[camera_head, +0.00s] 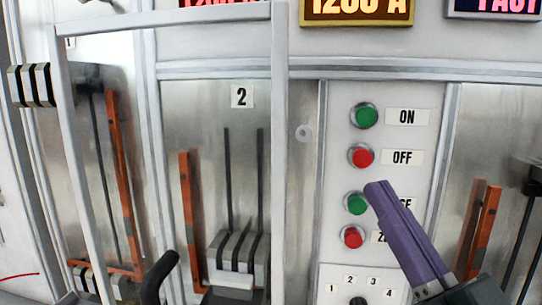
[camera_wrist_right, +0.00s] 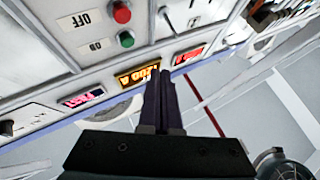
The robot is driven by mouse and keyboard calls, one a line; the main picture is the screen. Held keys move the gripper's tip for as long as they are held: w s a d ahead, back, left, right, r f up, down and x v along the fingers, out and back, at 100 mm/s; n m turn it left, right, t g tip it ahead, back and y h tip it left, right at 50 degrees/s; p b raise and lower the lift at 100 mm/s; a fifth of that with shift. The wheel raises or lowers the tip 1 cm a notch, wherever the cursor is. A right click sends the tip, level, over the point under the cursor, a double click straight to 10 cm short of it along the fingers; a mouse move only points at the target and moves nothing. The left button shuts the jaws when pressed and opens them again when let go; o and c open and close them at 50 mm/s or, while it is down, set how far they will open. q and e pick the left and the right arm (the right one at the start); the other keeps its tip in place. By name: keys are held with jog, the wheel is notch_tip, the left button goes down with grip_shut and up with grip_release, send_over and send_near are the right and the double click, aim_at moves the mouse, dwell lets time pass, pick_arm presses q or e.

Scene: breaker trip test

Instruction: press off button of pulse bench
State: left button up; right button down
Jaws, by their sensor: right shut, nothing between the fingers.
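The red OFF button (camera_head: 363,157) sits on the pale panel beside its OFF label (camera_head: 402,158). It also shows in the right wrist view (camera_wrist_right: 121,12), where the picture is turned over. My right gripper (camera_head: 376,189) has purple fingers that are shut and empty. In the head view its tips appear just below and right of the OFF button, overlapping the edge of the lower green button (camera_head: 355,204). I cannot tell how far the tips are from the panel. In the right wrist view the shut fingers (camera_wrist_right: 160,78) point up towards the lit displays. My left gripper is not in view.
A green ON button (camera_head: 366,115) is above OFF, and another red button (camera_head: 351,237) is lower down. A small numbered selector plate (camera_head: 362,281) is below. A grey frame (camera_head: 279,150) stands in front of bay 2 at left. An amber display (camera_head: 357,10) reads 1200 A.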

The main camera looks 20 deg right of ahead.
aim_at(362, 158)
jog(key=shift+w, duration=0.15)
jog(key=shift+w+d+b, duration=0.6)
jog(key=shift+w+d, duration=0.2)
jog(key=shift+w, duration=0.45)
jog(key=shift+w+d+b, duration=0.6)
jog(key=shift+w+d, duration=0.15)
jog(key=shift+w, duration=0.45)
jog(key=shift+w+d+b, duration=0.6)
jog(key=shift+w+d, duration=0.2)
jog(key=shift+w, duration=0.45)
jog(key=shift+w+d, duration=0.2)
jog(key=shift+w, duration=0.15)
